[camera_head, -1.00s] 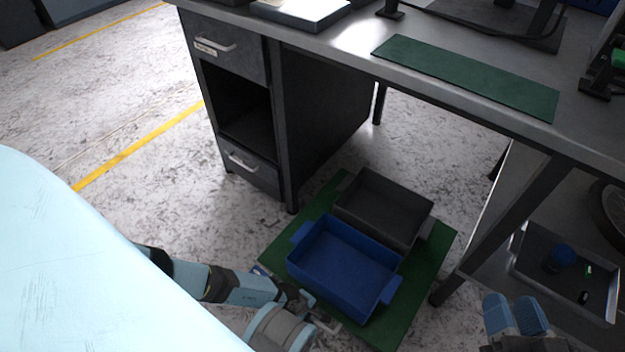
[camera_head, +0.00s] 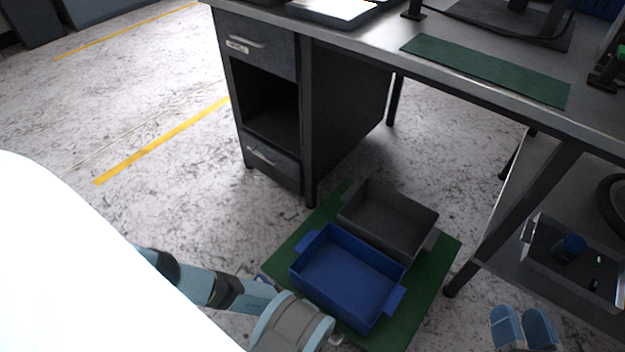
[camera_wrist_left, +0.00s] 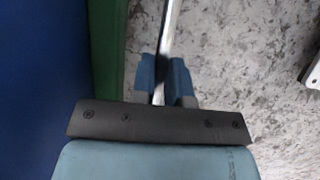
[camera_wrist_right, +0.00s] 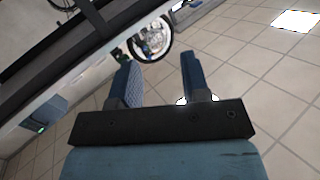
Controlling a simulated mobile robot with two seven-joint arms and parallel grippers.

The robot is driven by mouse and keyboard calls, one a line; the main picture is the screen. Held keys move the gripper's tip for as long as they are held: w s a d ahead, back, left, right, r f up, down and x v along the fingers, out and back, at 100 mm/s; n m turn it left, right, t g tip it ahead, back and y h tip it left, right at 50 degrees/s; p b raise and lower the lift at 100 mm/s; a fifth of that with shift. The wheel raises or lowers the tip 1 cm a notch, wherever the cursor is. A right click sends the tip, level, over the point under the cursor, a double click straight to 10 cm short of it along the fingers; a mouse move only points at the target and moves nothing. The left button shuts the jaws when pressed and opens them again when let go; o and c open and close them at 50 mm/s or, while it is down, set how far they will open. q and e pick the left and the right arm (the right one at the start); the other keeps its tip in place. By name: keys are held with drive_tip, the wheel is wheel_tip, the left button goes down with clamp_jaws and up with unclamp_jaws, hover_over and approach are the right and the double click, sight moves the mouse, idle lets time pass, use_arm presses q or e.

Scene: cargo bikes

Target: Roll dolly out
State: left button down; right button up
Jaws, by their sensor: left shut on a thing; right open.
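The dolly is a low green platform (camera_head: 440,262) on the floor by the workbench. It bears a blue tray (camera_head: 352,268) and a dark grey tray (camera_head: 392,216). In the left wrist view, my left gripper (camera_wrist_left: 163,88) is shut on a shiny metal bar (camera_wrist_left: 170,28). The dolly's green edge (camera_wrist_left: 108,60) lies beside that bar. In the head view my left arm hides the held part. My right gripper (camera_head: 524,322) is open and empty at the lower right, apart from the dolly. It also shows in the right wrist view (camera_wrist_right: 158,78).
The workbench (camera_head: 480,78) with its drawer cabinet (camera_head: 300,110) stands behind the dolly. A bench leg (camera_head: 525,215) rises close to the dolly's right. A lower shelf holds a grey tray (camera_head: 538,262). Open floor (camera_head: 150,95) lies to the left.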

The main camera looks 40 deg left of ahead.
use_arm(q)
drive_tip(key=c, duration=1.1)
unclamp_jaws()
use_arm(e)
wheel_tip(320, 180, up, 8)
drive_tip(key=r+t+p, duration=0.1)
drive_tip(key=t+p, duration=0.2)
drive_tip(key=p, duration=0.3)
use_arm(q)
drive_tip(key=shift+p+v, duration=1.25)
drive_tip(key=shift+v, duration=5.65)
use_arm(e)
wheel_tip(320, 180, down, 6)
drive_tip(key=d+m+g+h, duration=0.1)
drive_tip(key=d+g+h, duration=0.1)
drive_tip(key=shift+d, duration=0.15)
